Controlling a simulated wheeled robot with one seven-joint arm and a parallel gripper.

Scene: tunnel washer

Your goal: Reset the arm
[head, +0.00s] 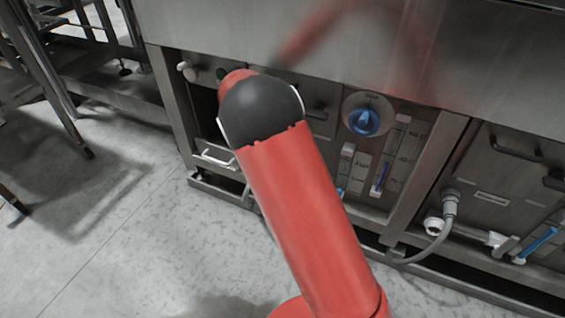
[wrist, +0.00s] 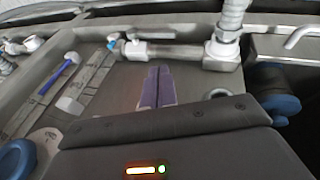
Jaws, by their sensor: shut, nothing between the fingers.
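My red arm crosses the middle of the head view, and its dark elbow hides part of the machine; my gripper does not show there. In the wrist view my gripper (wrist: 157,88) shows as two purplish-grey fingers side by side, shut and empty. They point towards the lower panel of the steel washer (head: 405,35). I cannot tell how far the fingers are from the panel.
Metal frames (head: 100,50) stand at the upper left. The grey floor (head: 120,230) at left is clear.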

